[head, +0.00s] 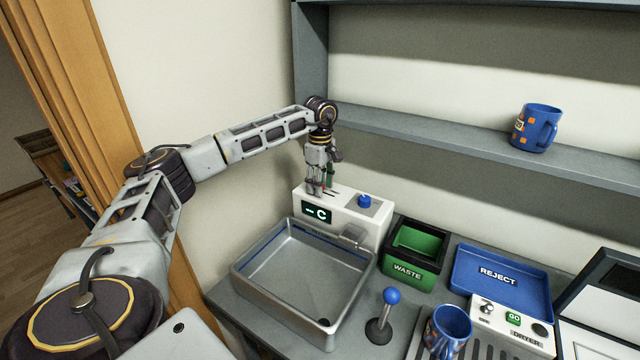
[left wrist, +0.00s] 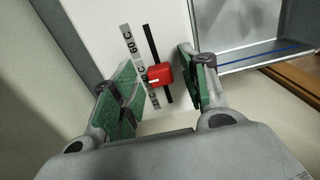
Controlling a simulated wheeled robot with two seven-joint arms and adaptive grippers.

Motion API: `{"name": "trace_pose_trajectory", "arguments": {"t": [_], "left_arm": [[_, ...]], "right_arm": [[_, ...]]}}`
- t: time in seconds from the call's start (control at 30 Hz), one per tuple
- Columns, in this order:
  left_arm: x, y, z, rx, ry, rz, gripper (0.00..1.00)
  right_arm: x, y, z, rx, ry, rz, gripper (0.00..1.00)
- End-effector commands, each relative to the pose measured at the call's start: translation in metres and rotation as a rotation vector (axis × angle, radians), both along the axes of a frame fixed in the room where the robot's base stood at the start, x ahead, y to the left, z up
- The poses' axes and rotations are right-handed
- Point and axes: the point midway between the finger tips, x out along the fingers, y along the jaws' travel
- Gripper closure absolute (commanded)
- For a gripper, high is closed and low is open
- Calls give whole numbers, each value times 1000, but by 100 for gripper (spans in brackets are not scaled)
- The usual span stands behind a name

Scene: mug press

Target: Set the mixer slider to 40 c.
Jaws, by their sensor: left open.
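The mixer (head: 345,213) is a white box behind the sink basin, with a dark display (head: 316,211) reading "-- C". In the left wrist view its red slider knob (left wrist: 160,74) sits in a black slot, beside a grey scale strip (left wrist: 126,42) marked 60 C at its upper end. The knob stands near the middle-to-lower part of the scale, and the lower labels are hard to read. My left gripper (head: 319,188) is over the mixer top, open, with its green-padded fingers (left wrist: 155,66) on either side of the knob, apart from it. My right gripper is out of view.
The metal sink basin (head: 252,272) lies in front of the mixer, which has a blue button (head: 365,201). A green waste bin (head: 404,269), blue reject tray (head: 462,285), blue-knobbed lever (head: 391,297) and a mug (head: 452,325) stand to the right. Another mug (head: 530,135) is on the shelf.

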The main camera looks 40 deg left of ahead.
Motion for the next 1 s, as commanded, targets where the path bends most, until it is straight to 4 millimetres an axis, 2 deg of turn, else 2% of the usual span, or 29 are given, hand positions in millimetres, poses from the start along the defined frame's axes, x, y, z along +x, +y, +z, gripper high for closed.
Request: {"name": "trace_pose_trajectory", "arguments": {"t": [0.37, 0.57, 1.0], "left_arm": [[0, 0, 11, 0, 0, 0, 55], [1, 0, 35, -1, -3, -1, 55], [1, 0, 98, -1, -2, 0, 55]], "right_arm": [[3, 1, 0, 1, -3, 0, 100], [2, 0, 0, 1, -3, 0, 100], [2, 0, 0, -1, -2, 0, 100]]}}
